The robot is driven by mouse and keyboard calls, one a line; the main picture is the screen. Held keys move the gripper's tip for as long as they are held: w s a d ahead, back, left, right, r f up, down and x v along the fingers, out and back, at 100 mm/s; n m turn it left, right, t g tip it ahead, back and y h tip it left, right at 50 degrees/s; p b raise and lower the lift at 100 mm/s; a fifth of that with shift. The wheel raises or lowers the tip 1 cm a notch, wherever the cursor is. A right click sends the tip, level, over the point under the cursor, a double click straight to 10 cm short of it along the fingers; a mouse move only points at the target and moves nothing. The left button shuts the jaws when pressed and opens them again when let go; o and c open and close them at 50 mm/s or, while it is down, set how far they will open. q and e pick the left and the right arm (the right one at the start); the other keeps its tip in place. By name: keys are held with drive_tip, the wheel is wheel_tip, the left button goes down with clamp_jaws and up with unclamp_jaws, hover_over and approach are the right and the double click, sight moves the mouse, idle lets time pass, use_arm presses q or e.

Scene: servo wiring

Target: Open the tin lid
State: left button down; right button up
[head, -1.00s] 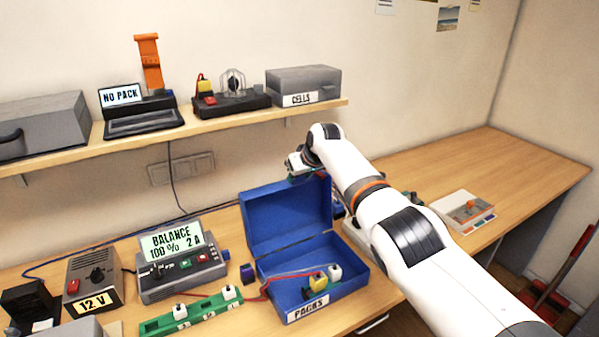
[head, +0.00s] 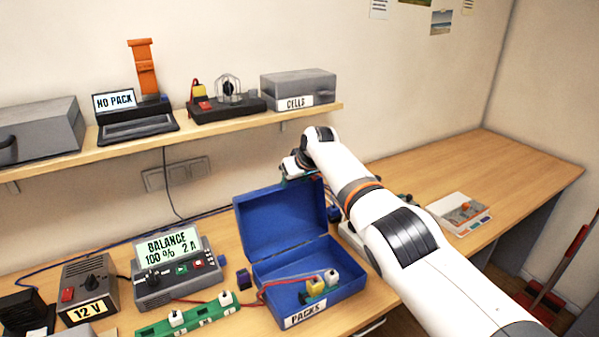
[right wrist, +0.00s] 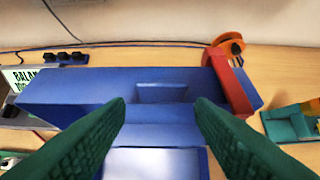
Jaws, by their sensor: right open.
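The blue tin (head: 334,300) labelled PACKS stands on the bench with its lid (head: 280,222) raised and leaning back. Inside it lie a yellow plug (head: 315,286), a white plug and red wire. My right gripper (head: 298,177) is at the lid's upper edge in the head view, its jaws partly hidden by its own wrist. In the right wrist view its two green fingers (right wrist: 160,112) are apart, with the blue lid (right wrist: 80,92) beyond and between them. Whether they touch it is unclear. My left gripper is not in view.
A grey CELLS box (head: 299,89) stands closed on the shelf (head: 225,125) above. The BALANCE charger (head: 175,268) and green strip (head: 190,320) are left of the tin. A red bar (right wrist: 230,85) lies by the lid's right end. The bench's far right is mostly clear.

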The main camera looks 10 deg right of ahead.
drive_tip(key=b+v, duration=0.3)
drive_tip(key=v, duration=0.9)
drive_tip(key=shift+b, duration=0.3)
